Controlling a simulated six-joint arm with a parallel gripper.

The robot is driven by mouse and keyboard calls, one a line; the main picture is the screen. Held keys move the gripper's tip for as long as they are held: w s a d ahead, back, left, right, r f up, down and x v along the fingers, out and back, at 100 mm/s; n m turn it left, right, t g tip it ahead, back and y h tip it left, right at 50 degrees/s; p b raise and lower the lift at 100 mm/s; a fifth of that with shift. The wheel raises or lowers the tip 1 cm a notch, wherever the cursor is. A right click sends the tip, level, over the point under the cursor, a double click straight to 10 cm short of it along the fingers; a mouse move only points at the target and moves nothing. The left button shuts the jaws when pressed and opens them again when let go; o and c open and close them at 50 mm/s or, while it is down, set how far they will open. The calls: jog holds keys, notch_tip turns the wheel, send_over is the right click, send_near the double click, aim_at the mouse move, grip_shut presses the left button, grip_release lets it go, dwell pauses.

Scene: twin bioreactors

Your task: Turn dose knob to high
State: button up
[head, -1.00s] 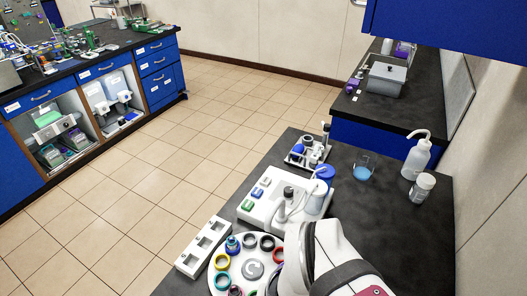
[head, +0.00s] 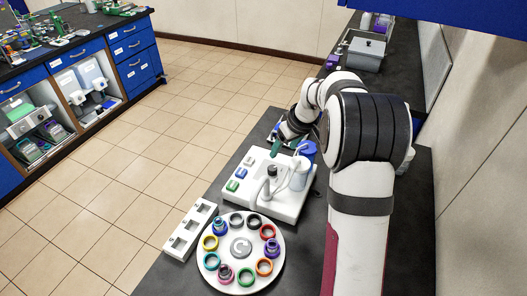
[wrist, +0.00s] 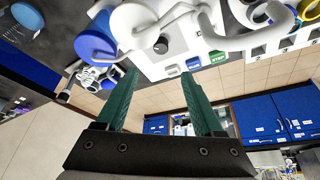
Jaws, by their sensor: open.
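I cannot tell which part is the dose knob, and no scale mark for high is readable. My gripper (wrist: 160,73) is open and empty, its green fingers apart near the device. In the head view one green finger (head: 275,148) shows just behind the device, and my arm hides the rest.
A white carousel (head: 272,284) with several coloured rings stands in front of the device. A white slotted rack (head: 190,230) lies to its left. Open floor lies left of the bench.

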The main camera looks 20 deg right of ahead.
aim_at(272, 168)
jog(key=x, duration=1.3)
jog(key=shift+s+a, duration=0.1)
jog(key=shift+s, duration=0.05)
jog(key=shift+c, duration=0.2)
grip_shut()
